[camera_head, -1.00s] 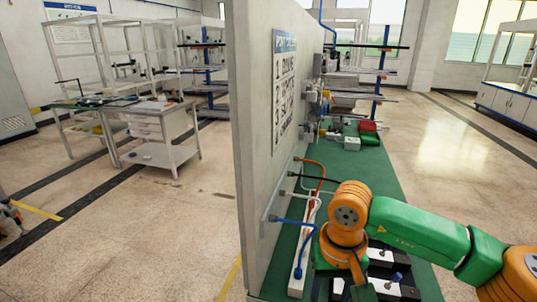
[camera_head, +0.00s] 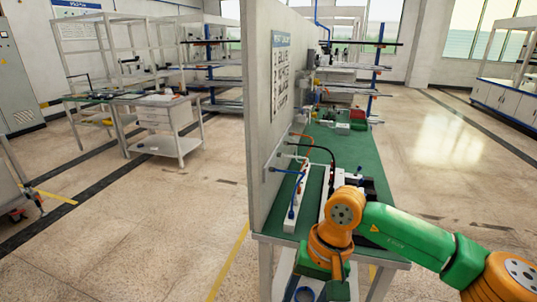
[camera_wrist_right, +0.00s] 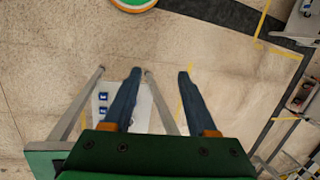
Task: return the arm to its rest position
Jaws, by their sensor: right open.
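My right arm (camera_head: 405,232), green and orange, comes in from the right in the head view. It is bent, with its wrist low in front of the near edge of the green-topped workbench (camera_head: 351,160). My right gripper (camera_wrist_right: 159,74) shows in the right wrist view with its two blue-grey fingers apart and nothing between them. It points down over the floor and the bench's lower part. In the head view its fingertips cannot be made out clearly. My left arm and gripper are not seen in the head view.
A tall pale partition (camera_head: 258,120) stands along the bench's left side. Hoses and a white strip (camera_head: 297,205) lie near it. A dark device (camera_head: 372,188) sits behind my wrist. A white table (camera_head: 160,127) stands at the left. Open floor (camera_head: 455,175) lies to the right.

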